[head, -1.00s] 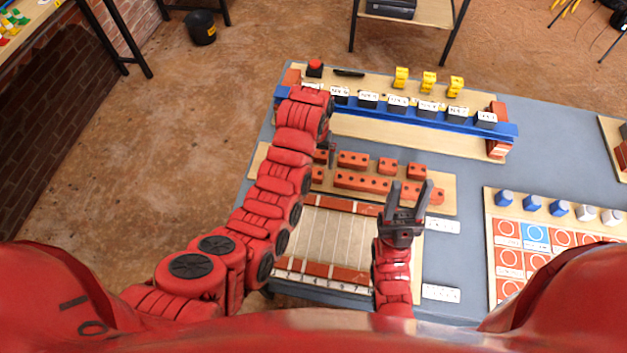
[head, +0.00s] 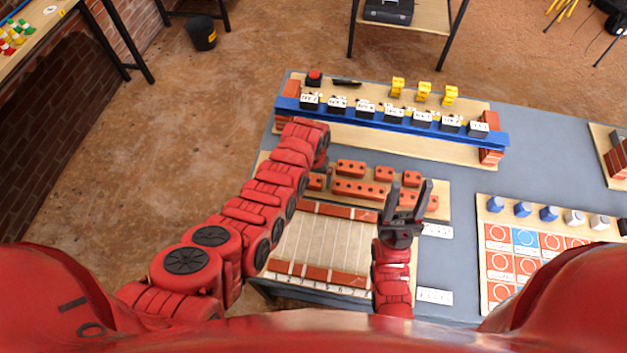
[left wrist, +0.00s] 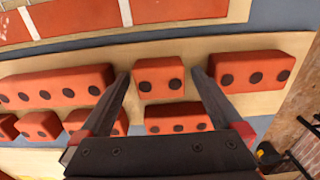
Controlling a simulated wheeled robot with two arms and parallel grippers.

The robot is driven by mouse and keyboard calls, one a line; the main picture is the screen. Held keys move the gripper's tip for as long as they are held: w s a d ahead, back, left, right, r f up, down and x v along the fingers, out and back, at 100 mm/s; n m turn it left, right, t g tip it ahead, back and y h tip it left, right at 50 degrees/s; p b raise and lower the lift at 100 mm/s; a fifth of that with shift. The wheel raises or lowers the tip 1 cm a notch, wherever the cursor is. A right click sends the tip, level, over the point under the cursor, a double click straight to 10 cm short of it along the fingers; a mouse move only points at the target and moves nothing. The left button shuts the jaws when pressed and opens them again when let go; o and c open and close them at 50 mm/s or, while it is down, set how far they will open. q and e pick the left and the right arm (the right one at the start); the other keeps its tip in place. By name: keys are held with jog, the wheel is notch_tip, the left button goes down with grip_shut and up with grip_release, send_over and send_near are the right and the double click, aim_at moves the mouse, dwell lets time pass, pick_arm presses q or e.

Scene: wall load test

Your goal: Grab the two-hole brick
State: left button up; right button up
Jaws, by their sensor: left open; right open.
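A red-orange two-hole brick (left wrist: 160,77) lies on the light wooden board (left wrist: 225,104) in the left wrist view. My left gripper (left wrist: 161,74) is open, with one finger on each side of this brick; I cannot tell whether they touch it. In the head view the brick (head: 316,182) shows beside my left forearm, which hides most of my left gripper. Another brick with two visible holes (left wrist: 40,125) lies in the other row. My right gripper (head: 408,187) is open and empty, its fingers pointing up in front of the bricks.
A long brick (left wrist: 60,88) and a three-hole brick (left wrist: 252,70) flank the two-hole brick closely. Another three-hole brick (left wrist: 180,118) lies behind it. A blue rail (head: 390,118) with labelled blocks runs behind the bricks.

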pick_arm(q)
jog(key=c, duration=1.4)
jog(key=shift+c, duration=0.3)
jog(key=shift+r, duration=0.1)
